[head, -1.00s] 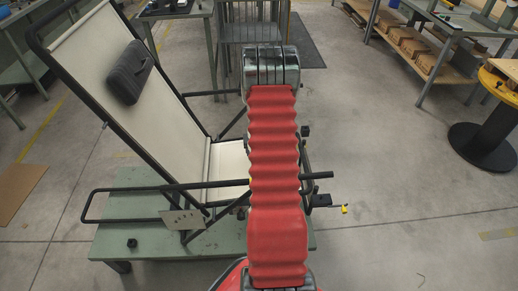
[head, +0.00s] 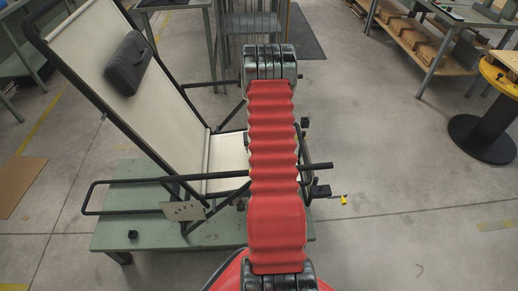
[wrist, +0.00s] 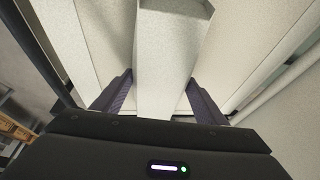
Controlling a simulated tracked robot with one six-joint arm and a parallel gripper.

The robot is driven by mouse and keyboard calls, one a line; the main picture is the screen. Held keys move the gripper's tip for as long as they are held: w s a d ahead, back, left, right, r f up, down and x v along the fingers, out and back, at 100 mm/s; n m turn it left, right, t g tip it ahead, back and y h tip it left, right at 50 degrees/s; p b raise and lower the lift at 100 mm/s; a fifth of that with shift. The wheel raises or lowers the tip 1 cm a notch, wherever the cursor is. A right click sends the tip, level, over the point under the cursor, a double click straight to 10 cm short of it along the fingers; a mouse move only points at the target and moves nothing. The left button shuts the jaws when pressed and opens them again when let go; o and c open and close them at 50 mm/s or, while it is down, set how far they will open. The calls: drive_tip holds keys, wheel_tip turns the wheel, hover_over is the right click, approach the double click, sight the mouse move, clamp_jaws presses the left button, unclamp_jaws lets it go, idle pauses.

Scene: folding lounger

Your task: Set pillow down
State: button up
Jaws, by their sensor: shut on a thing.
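The dark grey pillow (head: 128,63) lies against the upper part of the cream backrest of the lounger (head: 98,45), tilted with the fabric. The lounger has a black tube frame and stands on a green low table (head: 130,228). In the head view my gripper is hidden behind my red-sleeved arm. In the wrist view my gripper (wrist: 158,98) has its two dark purple fingers on either side of a cream-white piece (wrist: 163,65) and is shut on it. I cannot tell which part this piece is. The pillow is not recognisable in the wrist view.
A black tube armrest (head: 165,181) juts across the front of the lounger. A small metal plate (head: 183,211) hangs from it. A yellow round table (head: 500,75) on a black base stands at the right. Open floor (head: 400,180) lies between.

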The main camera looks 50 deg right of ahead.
drive_tip(key=shift+f, duration=0.15)
drive_tip(key=o, duration=1.3)
drive_tip(key=shift+v, duration=6.85)
drive_tip(key=shift+s+f, duration=0.1)
